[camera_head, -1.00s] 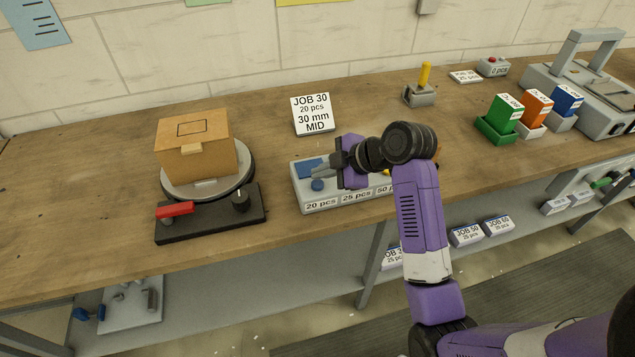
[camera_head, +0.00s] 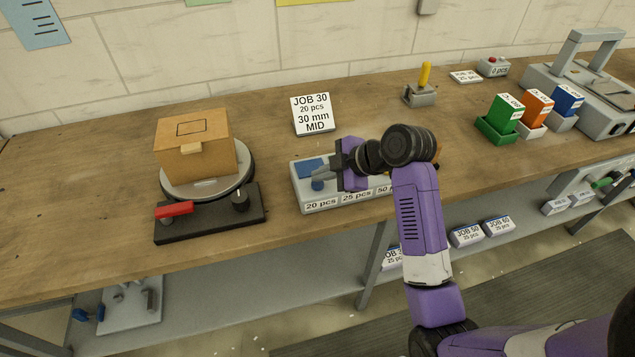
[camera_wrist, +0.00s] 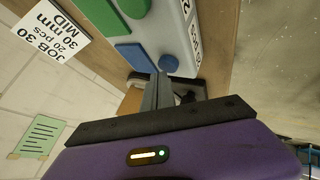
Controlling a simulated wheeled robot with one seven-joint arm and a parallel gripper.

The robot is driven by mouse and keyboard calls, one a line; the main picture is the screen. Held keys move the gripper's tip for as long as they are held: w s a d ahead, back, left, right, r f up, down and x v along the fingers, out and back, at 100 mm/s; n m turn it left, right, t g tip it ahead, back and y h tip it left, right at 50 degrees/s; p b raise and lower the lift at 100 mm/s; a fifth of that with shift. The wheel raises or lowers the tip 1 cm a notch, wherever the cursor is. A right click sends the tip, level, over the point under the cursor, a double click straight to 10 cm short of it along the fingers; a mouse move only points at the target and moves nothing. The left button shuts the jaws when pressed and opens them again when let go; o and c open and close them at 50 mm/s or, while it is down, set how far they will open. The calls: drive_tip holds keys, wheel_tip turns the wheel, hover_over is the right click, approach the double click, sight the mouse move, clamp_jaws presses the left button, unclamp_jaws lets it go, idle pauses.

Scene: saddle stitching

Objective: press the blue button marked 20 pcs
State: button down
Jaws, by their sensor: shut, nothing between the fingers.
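The grey button box (camera_head: 312,208) sits on the bench, with labels 20 pcs, 25 pcs and 50 pcs along its front. The round blue button (camera_head: 317,185) is at its left end, above the 20 pcs label (camera_head: 321,204); a flat blue square (camera_head: 308,167) lies behind it. My gripper (camera_head: 320,175) is shut and empty, its tips right over or at the blue button. In the wrist view the shut fingertips (camera_wrist: 161,76) appear beside the blue button (camera_wrist: 169,63); whether they touch it I cannot tell. My wrist hides much of the box's right side.
A JOB 30 card (camera_head: 312,114) reading 20 pcs, 30 mm, MID stands behind the box. To the left are a cardboard box (camera_head: 196,150) on a turntable and a black base with a red lever (camera_head: 175,209). A yellow-handled switch (camera_head: 424,77) stands at the back.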

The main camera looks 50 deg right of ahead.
sight(321, 184)
drive_tip(key=shift+f+b, duration=0.3)
drive_tip(key=shift+f, duration=0.25)
idle(0.6)
drive_tip(key=shift+r, duration=0.1)
drive_tip(key=shift+r+p, duration=0.85)
drive_tip(key=shift+r+p, duration=2.15)
drive_tip(key=shift+r, duration=0.4)
